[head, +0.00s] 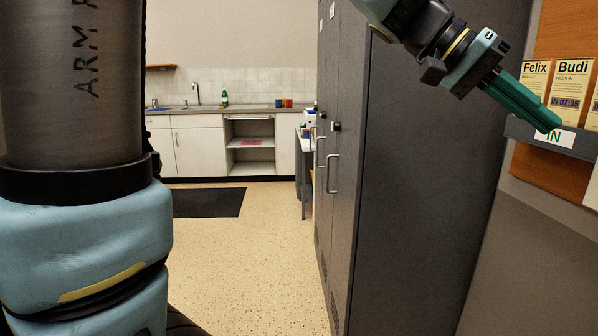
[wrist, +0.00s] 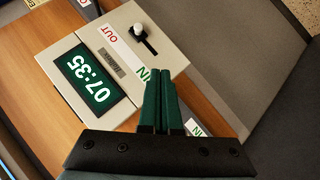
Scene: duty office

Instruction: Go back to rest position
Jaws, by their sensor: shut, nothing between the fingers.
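My gripper (head: 545,115) is at the upper right in the head view, stretched out in front of the wall board with the name cards. Its green fingers point down and to the right, close to the shelf marked IN. In the wrist view my gripper (wrist: 160,78) shows its two green fingers side by side, shut with nothing between them. Beyond the fingertips is a time clock (wrist: 110,65) with a green display reading 07:35, a white strip marked OUT and IN, and a small lever with a white knob (wrist: 138,30).
A tall dark grey cabinet (head: 430,190) stands close beneath and beside my arm. Cards Felix (head: 535,70) and Budi (head: 573,68) stand at the IN shelf (head: 580,145). A counter with a sink (head: 195,105) is at the back. The speckled floor (head: 250,240) is open ahead, with a black mat (head: 210,202).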

